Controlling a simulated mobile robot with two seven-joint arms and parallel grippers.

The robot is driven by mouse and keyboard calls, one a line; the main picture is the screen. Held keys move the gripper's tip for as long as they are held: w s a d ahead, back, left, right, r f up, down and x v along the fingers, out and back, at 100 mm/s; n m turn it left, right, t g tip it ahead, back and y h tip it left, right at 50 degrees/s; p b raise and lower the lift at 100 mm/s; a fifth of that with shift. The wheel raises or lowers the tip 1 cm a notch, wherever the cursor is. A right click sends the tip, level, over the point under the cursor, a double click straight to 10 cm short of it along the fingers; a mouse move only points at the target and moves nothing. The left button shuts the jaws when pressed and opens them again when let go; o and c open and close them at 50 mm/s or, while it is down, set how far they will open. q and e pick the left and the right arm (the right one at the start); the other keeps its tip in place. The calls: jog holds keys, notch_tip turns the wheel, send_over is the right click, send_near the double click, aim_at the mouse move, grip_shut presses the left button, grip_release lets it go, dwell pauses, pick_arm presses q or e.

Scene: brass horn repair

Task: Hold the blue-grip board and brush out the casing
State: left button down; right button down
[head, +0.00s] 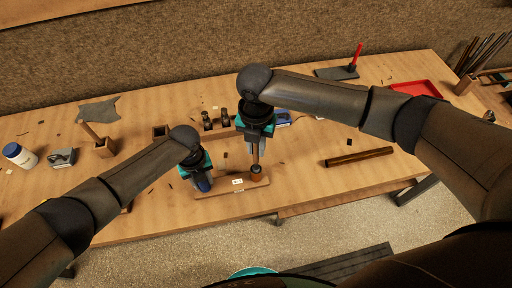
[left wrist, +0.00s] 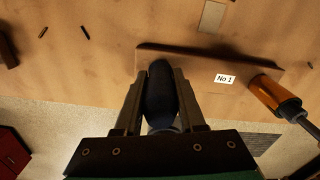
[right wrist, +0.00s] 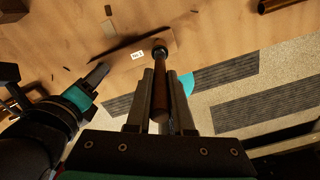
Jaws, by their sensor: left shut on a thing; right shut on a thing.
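The wooden board (head: 222,190) lies near the front edge of the bench and bears a white "No 1" label (left wrist: 225,79). My left gripper (head: 200,183) is shut on the dark blue grip (left wrist: 161,92) at the board's left end. The brass casing (left wrist: 278,95) stands at the board's right end. My right gripper (head: 255,142) is shut on the wooden-handled brush (right wrist: 160,95) above the casing. The brush points down, and its lower end meets the casing's mouth (right wrist: 159,48). How deep it sits inside is hidden.
A loose brass tube (head: 358,157) lies to the right. A red tray (head: 416,89), a stand with a red rod (head: 355,60) and a white jar with a blue lid (head: 19,155) are farther off. Small dark bits are scattered over the bench.

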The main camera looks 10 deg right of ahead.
jog(key=shift+r, duration=1.55)
jog(key=shift+f, duration=0.2)
dwell(0.3)
jog(key=shift+f, duration=2.35)
jog(key=shift+r, duration=2.5)
